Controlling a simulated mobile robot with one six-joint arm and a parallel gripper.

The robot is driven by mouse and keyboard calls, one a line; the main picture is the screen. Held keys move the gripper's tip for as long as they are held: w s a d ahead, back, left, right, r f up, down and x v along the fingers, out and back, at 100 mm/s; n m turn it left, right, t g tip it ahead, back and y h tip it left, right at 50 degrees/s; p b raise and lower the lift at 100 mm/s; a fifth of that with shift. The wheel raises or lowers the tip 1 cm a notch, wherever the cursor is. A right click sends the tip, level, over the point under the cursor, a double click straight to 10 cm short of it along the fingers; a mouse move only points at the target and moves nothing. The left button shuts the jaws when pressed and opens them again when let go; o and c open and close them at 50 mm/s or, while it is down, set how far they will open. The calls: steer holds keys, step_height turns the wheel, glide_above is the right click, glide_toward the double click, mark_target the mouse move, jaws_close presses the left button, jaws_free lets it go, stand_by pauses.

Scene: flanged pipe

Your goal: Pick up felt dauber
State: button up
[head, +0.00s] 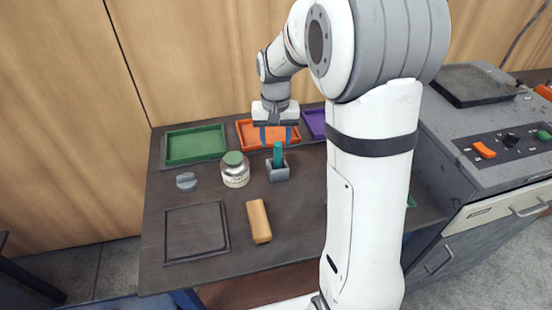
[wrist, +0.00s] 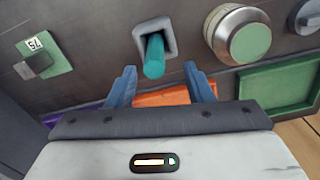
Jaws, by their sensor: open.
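The felt dauber (head: 278,155) looks to be the teal cylinder standing upright in a small grey square holder (head: 279,174) on the dark table. In the wrist view the dauber (wrist: 154,56) points toward the camera out of the holder (wrist: 141,30). My gripper (head: 276,141) is above and behind the holder, over the orange tray. Its blue fingers are open and empty. In the wrist view my gripper (wrist: 160,74) has the dauber's near end appearing between and just beyond the fingertips. I cannot tell whether they touch.
Green (head: 196,160), orange (head: 246,144) and purple (head: 313,131) trays line the back. A grey knob-like piece (head: 186,181), a wooden block (head: 258,221) and a flat dark square (head: 196,232) lie nearer.

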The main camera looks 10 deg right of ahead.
mark_target(278, 159)
steer(key=f, duration=0.4)
steer(key=shift+s+d+f, duration=0.15)
steer(key=shift+s+d, duration=0.05)
steer(key=shift+s, duration=0.15)
steer(key=shift+c, duration=0.2)
jaws_close()
